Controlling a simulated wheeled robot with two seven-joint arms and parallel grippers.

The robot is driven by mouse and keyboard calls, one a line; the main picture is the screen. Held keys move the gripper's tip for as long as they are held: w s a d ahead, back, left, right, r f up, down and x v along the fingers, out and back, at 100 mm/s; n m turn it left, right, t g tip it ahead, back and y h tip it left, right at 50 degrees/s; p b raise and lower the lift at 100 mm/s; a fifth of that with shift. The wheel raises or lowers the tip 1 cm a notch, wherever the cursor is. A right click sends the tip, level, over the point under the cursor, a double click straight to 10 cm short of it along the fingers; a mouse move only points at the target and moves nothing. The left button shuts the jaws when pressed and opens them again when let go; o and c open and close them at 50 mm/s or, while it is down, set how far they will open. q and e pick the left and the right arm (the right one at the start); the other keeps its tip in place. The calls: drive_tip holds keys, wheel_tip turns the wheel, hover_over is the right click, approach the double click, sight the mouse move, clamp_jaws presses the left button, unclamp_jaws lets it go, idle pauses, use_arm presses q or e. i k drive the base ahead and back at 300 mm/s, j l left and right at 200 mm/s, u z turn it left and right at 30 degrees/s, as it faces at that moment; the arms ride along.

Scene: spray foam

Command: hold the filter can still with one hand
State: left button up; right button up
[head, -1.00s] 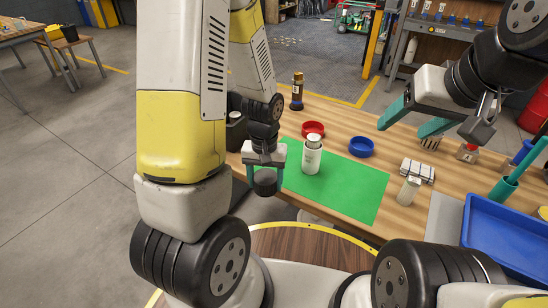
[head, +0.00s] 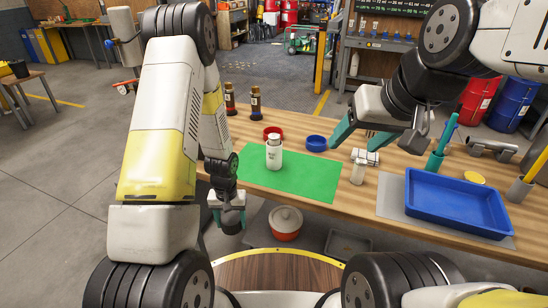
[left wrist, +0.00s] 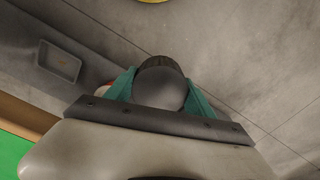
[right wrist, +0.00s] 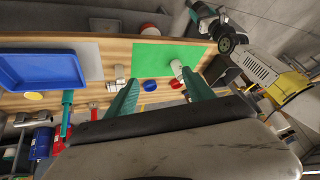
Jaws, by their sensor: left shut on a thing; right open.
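A white can (head: 273,155) with a pale top stands upright on the green mat (head: 310,185); I take it for the filter can. In the right wrist view the can (right wrist: 178,70) shows at the mat's edge, near one finger. My left gripper (head: 230,212) is shut on a dark grey rounded thing (head: 232,221), in front of the table edge and apart from the can. The left wrist view shows this grey thing (left wrist: 160,88), with a ridged dark rim, between teal fingers. My right gripper (head: 362,143) is open and empty, raised right of the can.
Red (head: 271,132) and blue (head: 316,143) rings lie behind the can. A lidded pot (head: 286,223) sits below the table.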

sight(274, 154)
drive_tip(key=i+j, duration=0.1)
drive_tip(key=j, duration=0.5)
drive_tip(key=i+j, duration=0.15)
drive_tip(key=j, duration=0.45)
drive_tip(key=i+j, duration=0.1)
drive_tip(key=j, duration=0.5)
drive_tip(key=i+j+z, duration=0.1)
drive_tip(key=j, duration=0.5)
drive_tip(key=i+j, duration=0.1)
drive_tip(key=j, duration=0.5)
drive_tip(key=z, duration=1.75)
